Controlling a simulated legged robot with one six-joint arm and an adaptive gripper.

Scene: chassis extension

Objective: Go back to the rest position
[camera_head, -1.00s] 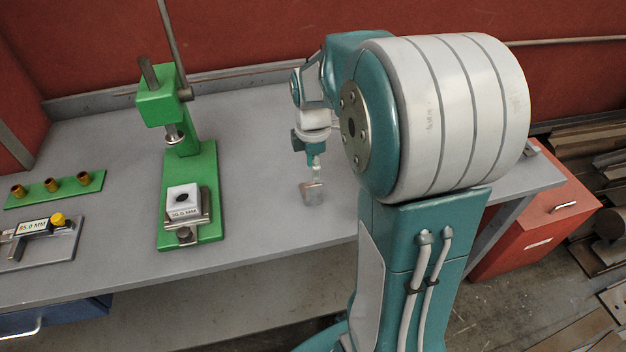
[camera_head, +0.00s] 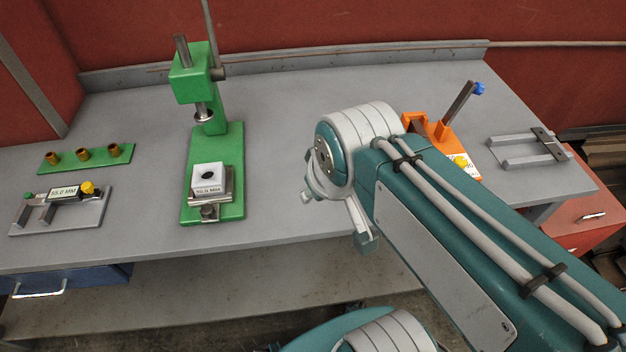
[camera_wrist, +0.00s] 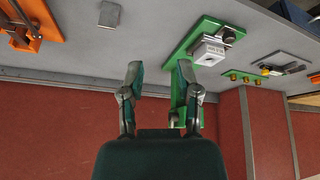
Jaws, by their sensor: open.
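My gripper (camera_wrist: 160,75) shows in the wrist view with its two fingers apart and nothing between them. In the head view my arm's links hide it. The wrist view looks across the bench with the red wall lower in the picture. A small grey metal block (camera_wrist: 109,15) lies on the bench, apart from the fingers. I cannot make the block out in the head view.
A green press (camera_head: 217,150) bears a white labelled block (camera_head: 208,178). Left are a green strip with brass bushings (camera_head: 83,154) and a 55.0 MM gauge fixture (camera_head: 62,205). Right are an orange fixture (camera_head: 438,130) and a grey forked fixture (camera_head: 520,150). The front middle bench (camera_head: 285,215) is clear.

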